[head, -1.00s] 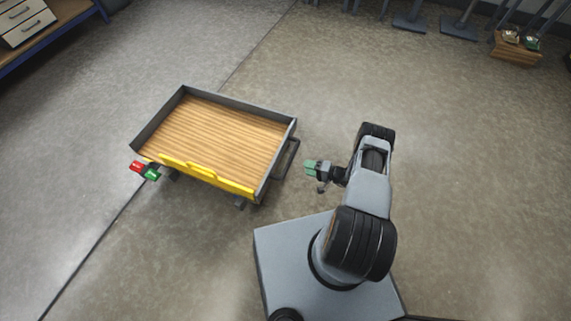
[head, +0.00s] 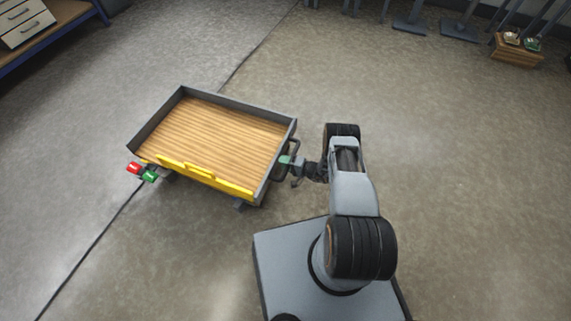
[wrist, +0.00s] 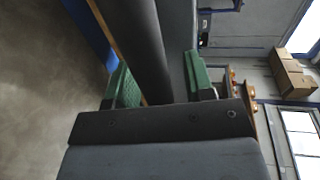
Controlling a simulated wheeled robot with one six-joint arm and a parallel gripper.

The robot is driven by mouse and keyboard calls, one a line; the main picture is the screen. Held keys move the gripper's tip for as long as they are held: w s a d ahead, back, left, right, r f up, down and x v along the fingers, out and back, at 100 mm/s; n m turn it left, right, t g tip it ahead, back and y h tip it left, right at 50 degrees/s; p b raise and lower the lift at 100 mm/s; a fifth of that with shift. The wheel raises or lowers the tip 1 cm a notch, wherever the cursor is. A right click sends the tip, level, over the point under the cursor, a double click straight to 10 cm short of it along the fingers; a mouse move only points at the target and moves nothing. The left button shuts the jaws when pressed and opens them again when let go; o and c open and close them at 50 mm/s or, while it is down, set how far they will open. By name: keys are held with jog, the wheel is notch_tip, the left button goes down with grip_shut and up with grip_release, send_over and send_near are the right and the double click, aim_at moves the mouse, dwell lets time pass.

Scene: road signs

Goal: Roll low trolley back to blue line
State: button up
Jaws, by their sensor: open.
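The low trolley (head: 215,137) has a wooden deck, grey walls and a yellow front edge. It stands on the floor left of my base. Its dark handle (head: 276,158) is on its right side, facing my arm. My gripper (head: 288,160) is at this handle. In the wrist view my gripper (wrist: 160,82) has its green fingers apart, with a thick dark bar, likely the handle (wrist: 137,45), running between them. Whether the fingers touch it I cannot tell. No blue line is clear in the head view; a dark floor line (head: 90,250) runs under the trolley.
A red block (head: 133,168) and a green block (head: 150,177) are at the trolley's front left corner. A bench with drawers (head: 25,25) is at the top left. A wooden box (head: 516,50) and sign bases (head: 459,28) are at the back right. The floor to the right is clear.

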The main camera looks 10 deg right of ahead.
jog(key=shift+c, duration=0.3)
grip_shut()
